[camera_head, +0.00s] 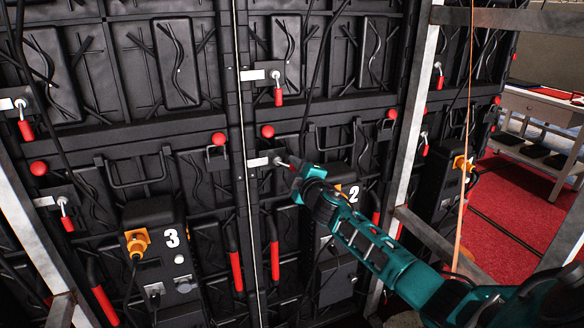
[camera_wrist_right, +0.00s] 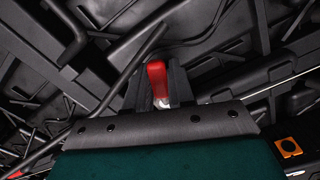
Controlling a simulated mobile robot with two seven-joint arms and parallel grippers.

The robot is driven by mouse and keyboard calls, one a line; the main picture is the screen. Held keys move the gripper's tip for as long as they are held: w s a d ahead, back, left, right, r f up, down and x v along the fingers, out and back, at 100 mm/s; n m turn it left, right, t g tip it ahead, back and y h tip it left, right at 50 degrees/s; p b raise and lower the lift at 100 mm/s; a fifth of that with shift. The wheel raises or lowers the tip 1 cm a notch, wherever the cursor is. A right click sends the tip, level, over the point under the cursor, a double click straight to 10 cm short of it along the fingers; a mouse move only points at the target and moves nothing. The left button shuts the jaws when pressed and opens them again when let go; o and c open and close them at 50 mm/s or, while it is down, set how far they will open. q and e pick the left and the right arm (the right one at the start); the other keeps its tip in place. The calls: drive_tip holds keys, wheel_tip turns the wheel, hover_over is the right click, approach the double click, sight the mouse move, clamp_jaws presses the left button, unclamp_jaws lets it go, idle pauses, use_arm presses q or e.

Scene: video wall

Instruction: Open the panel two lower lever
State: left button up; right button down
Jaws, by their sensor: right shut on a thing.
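Panel two (camera_head: 353,193) is the black panel whose box carries a white "2". Its lower lever (camera_head: 280,162) is at the panel's left edge, beside a pale latch plate (camera_head: 258,161). My right gripper (camera_head: 295,167) is shut on this lever, and the fingers hide most of its red handle. The red handle (camera_wrist_right: 157,80) shows between the dark fingers in the right wrist view. The lever points sideways to the right, toward the gripper. The upper lever (camera_head: 278,90) of panel two hangs down with its red handle. My left gripper is out of view.
Panel three's box (camera_head: 156,240) and its lever (camera_head: 66,215) are on the left. Red knobs (camera_head: 267,131) and red handles (camera_head: 274,253) stick out nearby. A metal frame post (camera_head: 408,130) stands right of panel two, close to my right arm. A cable hangs above the gripper.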

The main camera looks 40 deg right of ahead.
drive_tip(key=shift+d+r+n+p, duration=0.1)
drive_tip(key=shift+r+n+p, duration=0.25)
drive_tip(key=shift+n, duration=0.55)
drive_tip(key=shift+d+r+n, duration=0.1)
drive_tip(key=shift+r+n, duration=0.15)
drive_tip(key=shift+n, duration=0.45)
drive_tip(key=shift+r+n+p, duration=0.2)
drive_tip(key=shift+n+p, duration=0.25)
drive_tip(key=shift+n, duration=0.15)
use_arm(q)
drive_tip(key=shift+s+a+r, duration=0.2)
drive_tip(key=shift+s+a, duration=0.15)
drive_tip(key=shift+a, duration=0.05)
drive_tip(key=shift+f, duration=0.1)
use_arm(e)
drive_tip(key=shift+n, duration=0.3)
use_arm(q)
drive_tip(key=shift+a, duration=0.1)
use_arm(e)
drive_tip(key=c, duration=1.1)
unclamp_jaws()
drive_tip(key=shift+r, duration=0.1)
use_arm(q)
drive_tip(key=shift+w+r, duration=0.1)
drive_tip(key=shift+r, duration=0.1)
use_arm(e)
drive_tip(key=shift+o, duration=0.2)
drive_tip(key=shift+s, duration=0.15)
